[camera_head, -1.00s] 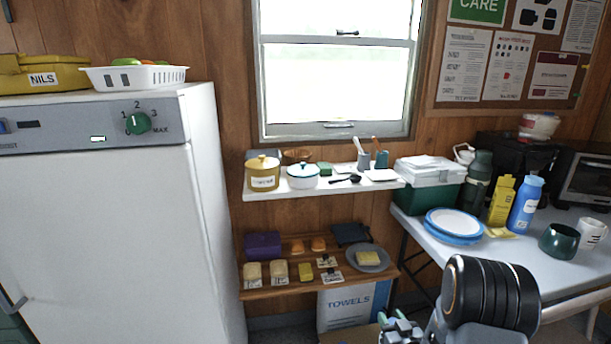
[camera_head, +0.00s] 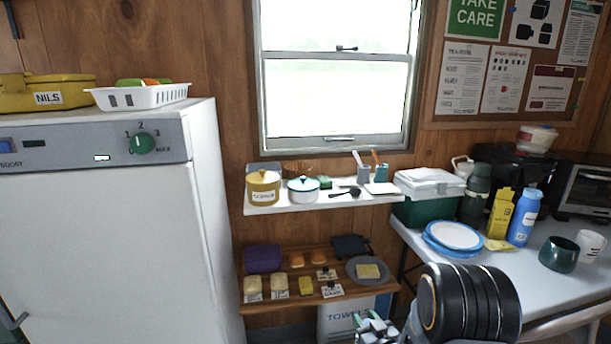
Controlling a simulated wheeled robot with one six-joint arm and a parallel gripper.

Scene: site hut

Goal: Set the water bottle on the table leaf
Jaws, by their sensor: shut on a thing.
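A blue bottle (camera_head: 523,217) with a pale label stands upright on the grey-white table top (camera_head: 510,268) at the right, beside a yellow carton. I cannot read its label. My gripper (camera_head: 375,328) is low in the picture, cut by the bottom edge, left of the table and in front of the low wooden shelf. Its fingers show only in part, with grey and green pieces. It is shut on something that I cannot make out. The dark round joint of my arm hides the table's near left part.
Blue-rimmed plates (camera_head: 453,237), a yellow carton (camera_head: 501,212), a dark green mug (camera_head: 559,254) and a white mug (camera_head: 590,245) stand on the table. A green cool box (camera_head: 428,205) and a dark green flask (camera_head: 475,195) stand behind. The table's front middle is bare.

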